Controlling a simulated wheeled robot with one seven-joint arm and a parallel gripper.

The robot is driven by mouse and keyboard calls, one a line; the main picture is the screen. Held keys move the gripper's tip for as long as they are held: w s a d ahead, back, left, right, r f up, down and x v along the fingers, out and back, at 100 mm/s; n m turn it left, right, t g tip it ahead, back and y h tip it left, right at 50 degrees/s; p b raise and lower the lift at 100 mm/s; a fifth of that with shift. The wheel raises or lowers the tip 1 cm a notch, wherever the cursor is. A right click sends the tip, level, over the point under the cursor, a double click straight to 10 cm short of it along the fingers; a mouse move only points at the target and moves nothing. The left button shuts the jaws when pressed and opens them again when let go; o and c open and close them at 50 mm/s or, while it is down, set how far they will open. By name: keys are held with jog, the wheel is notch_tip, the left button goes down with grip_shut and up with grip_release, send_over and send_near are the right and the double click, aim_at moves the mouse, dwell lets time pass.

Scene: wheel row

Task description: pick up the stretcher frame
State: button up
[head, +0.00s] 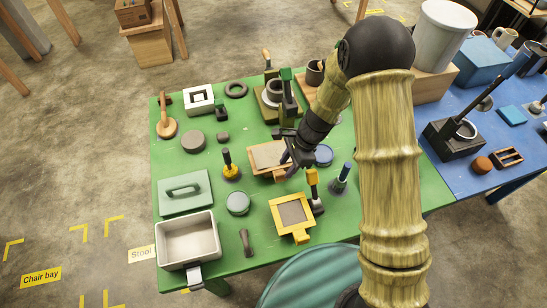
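A light wooden frame with a grey-brown panel inside, which looks like the stretcher frame (257,174), lies near the middle of the green table in the head view. My gripper (287,152) reaches in from the right, over the frame's right side, and hides part of that edge. I cannot tell whether its dark fingers touch the frame, or whether they are open or shut. A yellow frame with a grey mesh (275,210) lies nearer the front.
The green table (205,165) is crowded. A grey tray (188,240) sits front left. A blue table (460,180) with more items adjoins at right.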

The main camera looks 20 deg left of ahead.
aim_at(282, 173)
jog(key=x, duration=0.2)
jog(key=shift+s+a+f, duration=0.2)
jog(key=shift+s+f, duration=0.05)
jog(key=shift+w+a+f, duration=0.1)
jog(key=shift+a+f, duration=0.05)
jog(key=shift+f, duration=0.3)
jog(key=shift+s+a, duration=0.1)
jog(key=shift+s, duration=0.1)
grip_shut()
